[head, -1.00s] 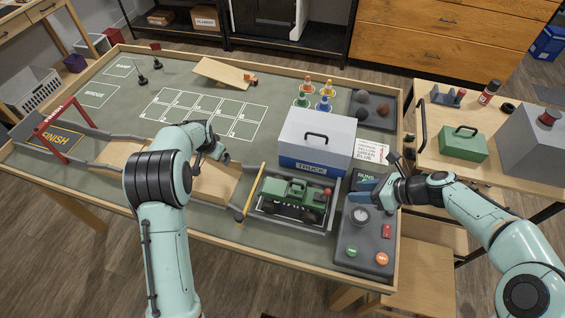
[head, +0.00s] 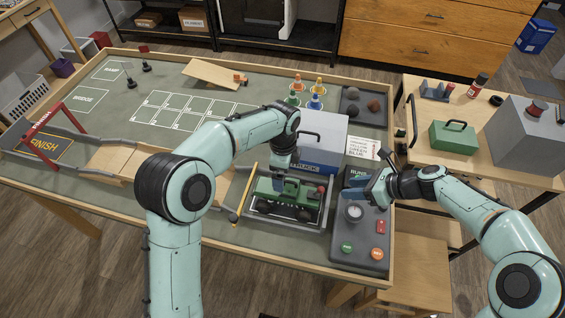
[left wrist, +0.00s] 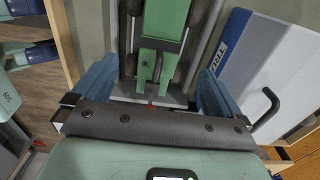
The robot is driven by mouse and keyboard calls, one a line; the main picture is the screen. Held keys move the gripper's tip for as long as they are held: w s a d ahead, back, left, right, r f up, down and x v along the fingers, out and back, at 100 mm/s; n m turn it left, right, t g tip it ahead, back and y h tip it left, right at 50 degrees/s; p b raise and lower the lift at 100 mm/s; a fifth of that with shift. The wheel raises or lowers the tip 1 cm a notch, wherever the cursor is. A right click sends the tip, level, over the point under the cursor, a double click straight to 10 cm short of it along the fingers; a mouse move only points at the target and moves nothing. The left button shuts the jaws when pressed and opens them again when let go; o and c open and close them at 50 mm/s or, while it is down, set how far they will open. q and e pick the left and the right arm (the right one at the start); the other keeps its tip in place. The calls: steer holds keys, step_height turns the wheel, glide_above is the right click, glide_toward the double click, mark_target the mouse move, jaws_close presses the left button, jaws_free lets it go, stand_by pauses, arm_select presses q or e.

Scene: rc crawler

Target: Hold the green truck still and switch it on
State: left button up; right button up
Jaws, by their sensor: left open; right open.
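The green truck (head: 305,193) sits in a grey tray (head: 288,221) at the table's front right. My left gripper (head: 281,176) reaches down over the truck's left end and hides part of it. In the left wrist view the truck (left wrist: 172,18) points up the picture, and my open left gripper (left wrist: 155,85) has its blue fingers on either side of its near end, apart from it. My right gripper (head: 367,174) is open and empty above the grey panel, right of the truck. I cannot make out the truck's switch.
A white-and-blue TRUCK box (head: 325,130) stands behind the truck, close to my left gripper. The grey panel (head: 355,238) carries a dial, a red switch and green and orange buttons. A yellow barrier (head: 246,195) stands left of the tray.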

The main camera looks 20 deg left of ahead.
mark_target(287, 192)
arm_select(q)
step_height(287, 192, down, 10)
steer(key=shift+f, duration=0.1)
stand_by(0.4)
